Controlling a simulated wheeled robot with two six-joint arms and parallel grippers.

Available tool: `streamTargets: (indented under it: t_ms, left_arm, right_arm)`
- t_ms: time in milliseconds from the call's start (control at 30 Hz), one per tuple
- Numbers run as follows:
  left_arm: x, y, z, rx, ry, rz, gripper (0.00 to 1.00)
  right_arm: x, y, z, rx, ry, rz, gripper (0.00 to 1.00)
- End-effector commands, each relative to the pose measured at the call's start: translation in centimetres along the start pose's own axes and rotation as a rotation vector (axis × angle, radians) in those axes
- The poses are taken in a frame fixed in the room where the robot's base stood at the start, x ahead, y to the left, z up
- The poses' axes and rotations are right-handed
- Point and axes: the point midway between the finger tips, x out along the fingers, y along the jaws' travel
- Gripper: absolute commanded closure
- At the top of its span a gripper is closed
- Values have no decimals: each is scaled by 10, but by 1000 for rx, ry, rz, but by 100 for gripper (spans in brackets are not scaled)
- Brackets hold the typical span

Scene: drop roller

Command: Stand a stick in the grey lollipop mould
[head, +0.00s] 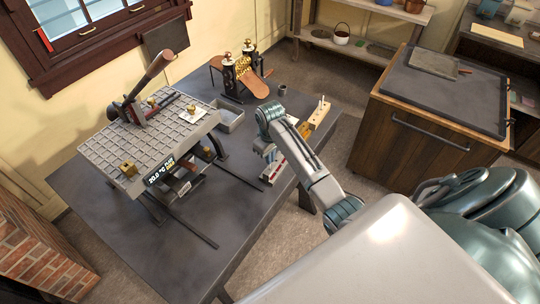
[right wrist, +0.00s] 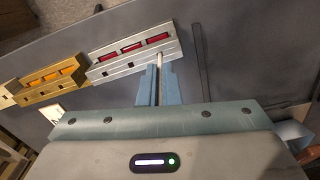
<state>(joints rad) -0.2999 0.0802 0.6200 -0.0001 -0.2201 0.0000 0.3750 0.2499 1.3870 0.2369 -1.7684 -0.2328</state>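The grey lollipop mould (head: 294,160) lies on the dark table beside my right gripper. In the right wrist view the grey mould (right wrist: 112,61) shows red fillings in its top slots. My right gripper (right wrist: 158,70) is shut on a thin pale stick (right wrist: 159,61). The stick's far end overlaps the mould's right end in that view; I cannot tell whether they touch. In the head view my right gripper (head: 269,158) is small and partly hidden by its wrist. My left gripper is not in view.
A tiled rack (head: 105,151) and a grey tray (head: 229,120) stand to the left. The table's front left is clear.

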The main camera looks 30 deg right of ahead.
Motion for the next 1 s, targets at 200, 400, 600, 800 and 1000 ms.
streamTargets:
  t_ms: [200,400,600,800,1000]
  left_arm:
    - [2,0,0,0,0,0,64]
    - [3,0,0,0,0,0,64]
    - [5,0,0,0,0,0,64]
    - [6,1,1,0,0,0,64]
    - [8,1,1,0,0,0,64]
  right_arm:
    - [6,0,0,0,0,0,100]
    - [11,0,0,0,1,0,100]
    - [16,0,0,0,0,0,100]
    - [21,0,0,0,-1,0,100]
    - [26,0,0,0,0,0,100]
